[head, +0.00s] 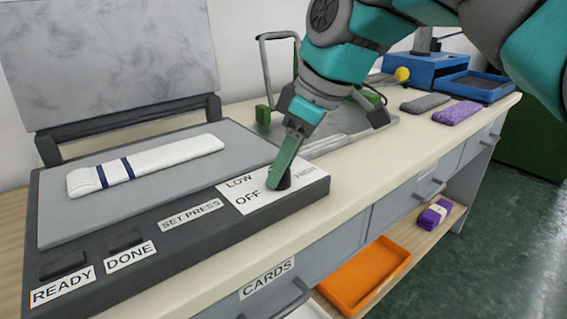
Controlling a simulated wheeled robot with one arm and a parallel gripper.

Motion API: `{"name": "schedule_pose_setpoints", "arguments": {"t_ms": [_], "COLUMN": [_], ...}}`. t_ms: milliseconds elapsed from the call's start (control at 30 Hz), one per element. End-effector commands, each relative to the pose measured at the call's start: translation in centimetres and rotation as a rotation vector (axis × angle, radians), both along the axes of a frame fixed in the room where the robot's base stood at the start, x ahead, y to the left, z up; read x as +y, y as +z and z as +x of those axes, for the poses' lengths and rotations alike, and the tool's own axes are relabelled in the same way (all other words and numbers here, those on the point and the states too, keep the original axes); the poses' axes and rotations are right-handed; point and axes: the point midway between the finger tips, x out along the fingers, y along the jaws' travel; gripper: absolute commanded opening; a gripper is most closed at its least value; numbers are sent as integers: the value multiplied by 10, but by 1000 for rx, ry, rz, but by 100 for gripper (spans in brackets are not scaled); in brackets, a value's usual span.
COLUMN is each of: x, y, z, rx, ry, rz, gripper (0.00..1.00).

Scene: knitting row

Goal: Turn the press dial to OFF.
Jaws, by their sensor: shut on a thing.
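The press dial (284,182) is a dark knob on a white plate at the right front corner of the press (120,245). The plate reads LOW, OFF and HIGH; HIGH is partly hidden by my gripper or the dial. My gripper (281,177) comes down from above and is shut on the dial. Its fingers cover much of the knob, so I cannot tell which mark the dial points to. The press lid (110,60) stands open at the back. A white knitted piece (145,165) with dark blue stripes lies flat on the press's grey bed.
READY (65,265) and DONE (125,240) buttons sit at the press's front left. Behind my gripper is a grey machine with a handle (262,65). Grey (426,103) and purple (456,112) folded knits lie farther right by a blue machine (430,70). An orange tray (365,275) is below.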

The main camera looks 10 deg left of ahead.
Motion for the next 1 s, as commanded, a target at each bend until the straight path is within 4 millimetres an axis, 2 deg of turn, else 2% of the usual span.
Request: {"name": "schedule_pose_setpoints", "arguments": {"t_ms": [433,1000], "x": [0,0], "y": [0,0], "z": [1,1], "rx": [0,1], "ry": [239,280], "rz": [-1,-1], "gripper": [0,0]}}
